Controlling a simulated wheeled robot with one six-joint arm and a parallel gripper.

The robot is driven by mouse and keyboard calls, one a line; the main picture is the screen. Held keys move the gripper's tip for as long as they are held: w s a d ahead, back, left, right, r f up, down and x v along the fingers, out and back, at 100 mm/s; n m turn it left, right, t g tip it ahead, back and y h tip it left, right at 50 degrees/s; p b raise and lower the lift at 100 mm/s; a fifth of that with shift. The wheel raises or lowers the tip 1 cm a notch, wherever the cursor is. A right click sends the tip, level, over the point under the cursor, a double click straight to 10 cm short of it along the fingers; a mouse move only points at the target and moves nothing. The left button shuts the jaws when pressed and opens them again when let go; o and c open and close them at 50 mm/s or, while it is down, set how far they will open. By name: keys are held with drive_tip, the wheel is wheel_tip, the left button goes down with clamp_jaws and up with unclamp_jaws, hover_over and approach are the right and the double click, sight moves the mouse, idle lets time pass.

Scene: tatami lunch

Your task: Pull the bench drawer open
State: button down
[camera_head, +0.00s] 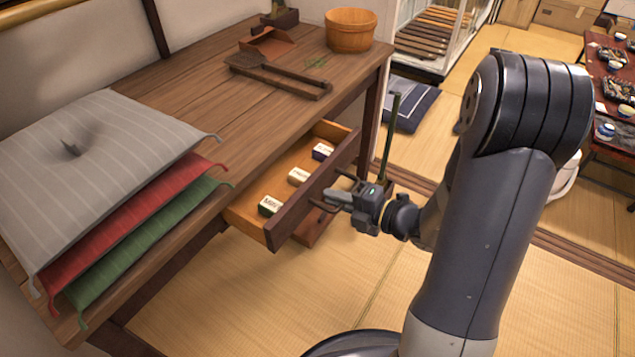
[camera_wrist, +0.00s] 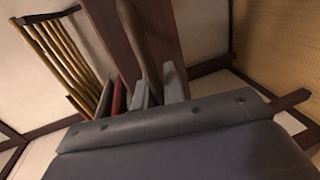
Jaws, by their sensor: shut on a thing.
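The bench (camera_head: 185,70) is a brown wooden table along the left wall. Its drawer (camera_head: 316,187) stands pulled out from under the bench top, toward the right. Several small labelled blocks (camera_head: 298,177) lie inside it. My gripper (camera_head: 338,197) is at the drawer's dark front and is shut on the drawer handle (camera_head: 322,205), a dark bar on the outer face. The fingertips partly cover the handle.
Stacked grey, red and green cushions (camera_head: 95,150) overhang the bench's near edge. A wooden tub (camera_head: 350,30) and a tray with a dark utensil (camera_head: 278,76) stand on top. A blue cushion (camera_head: 410,103) lies on the tatami. A low table (camera_head: 612,75) stands far right.

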drive_tip(key=shift+s+d, duration=0.4)
drive_tip(key=shift+d, duration=0.2)
drive_tip(key=c, duration=1.5)
unclamp_jaws()
drive_tip(key=shift+p+v, duration=1.8)
drive_tip(key=shift+v, duration=3.55)
drive_tip(key=shift+f, duration=0.1)
